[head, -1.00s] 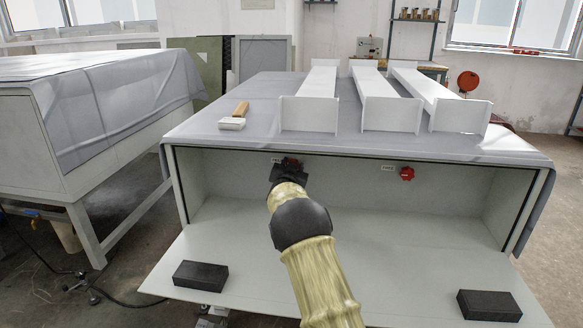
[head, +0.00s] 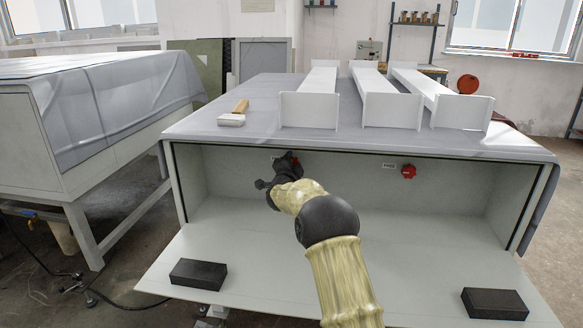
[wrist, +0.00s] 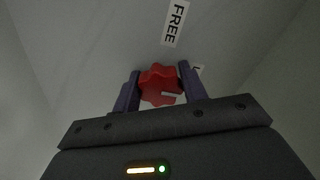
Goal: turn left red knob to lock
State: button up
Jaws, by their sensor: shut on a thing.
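The left red knob (wrist: 158,84) sits on the back panel of the cabinet, between the two fingers of my gripper (wrist: 159,88) in the wrist view. The fingers are shut on it from both sides. A white label reading FREE (wrist: 175,22) is above it, and another label (wrist: 198,70) is partly hidden behind the right finger. In the head view my gripper (head: 285,162) reaches the back panel and covers most of the left knob. The right red knob (head: 409,171) is in plain view beside its label (head: 389,166).
The cabinet's flap (head: 235,262) is folded down, with black blocks at its left (head: 198,273) and right (head: 495,303). White channel pieces (head: 372,98) and a brush (head: 236,113) lie on top. The cabinet interior to the right of my arm is free.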

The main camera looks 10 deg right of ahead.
jog(key=shift+a+f, duration=0.1)
jog(key=shift+f, duration=0.05)
dwell(0.3)
jog(key=o, duration=1)
jog(key=shift+c, duration=0.2)
jog(key=shift+s, duration=0.2)
jog(key=p+v, duration=0.3)
jog(key=v, duration=1.4)
